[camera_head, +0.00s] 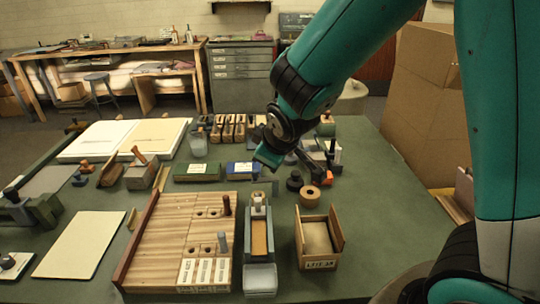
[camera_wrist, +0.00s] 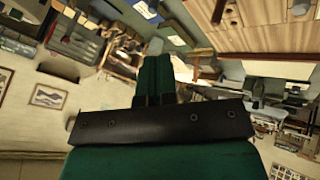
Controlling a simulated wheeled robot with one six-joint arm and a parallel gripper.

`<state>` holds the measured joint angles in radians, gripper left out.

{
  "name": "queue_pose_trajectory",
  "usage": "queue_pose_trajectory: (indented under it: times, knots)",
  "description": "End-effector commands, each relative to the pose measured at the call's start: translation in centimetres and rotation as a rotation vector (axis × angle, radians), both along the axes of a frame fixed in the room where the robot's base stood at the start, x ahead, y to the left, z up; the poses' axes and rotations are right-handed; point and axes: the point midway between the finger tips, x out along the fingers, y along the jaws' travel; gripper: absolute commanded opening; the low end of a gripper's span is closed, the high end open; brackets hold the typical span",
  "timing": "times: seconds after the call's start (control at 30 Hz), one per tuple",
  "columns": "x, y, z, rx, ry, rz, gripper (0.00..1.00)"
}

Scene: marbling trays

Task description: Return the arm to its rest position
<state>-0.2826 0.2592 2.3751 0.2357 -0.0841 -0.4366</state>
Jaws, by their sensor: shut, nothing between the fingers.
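My teal arm comes down from the top right of the head view, bent at its dark wrist joint. My gripper (camera_head: 264,178) hangs over the middle of the green work table (camera_head: 370,210), above the area behind the narrow grey tray. In the wrist view my gripper (camera_wrist: 155,65) shows as two dark green fingers side by side, shut with nothing between them. The room appears tilted in that view, with wall and table items beyond the fingers. The exact height of the fingertips above the table is hard to tell.
A slatted wooden board (camera_head: 168,235) with pegs, a narrow grey tray (camera_head: 259,277) and an open wooden box (camera_head: 333,238) stand in front. Blocks, dark knobs and a tan ring (camera_head: 309,196) lie close by the gripper. A large cardboard box (camera_head: 425,100) stands at right. The table's front right is clear.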

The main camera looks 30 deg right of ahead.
Motion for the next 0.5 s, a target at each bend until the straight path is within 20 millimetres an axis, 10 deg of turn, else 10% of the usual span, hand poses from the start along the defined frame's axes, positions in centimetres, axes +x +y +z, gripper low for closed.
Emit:
queue_pose_trajectory:
  times: [0.5]
  knots:
    - [-0.36,0.29,0.22,0.019,0.01,-0.003,0.0]
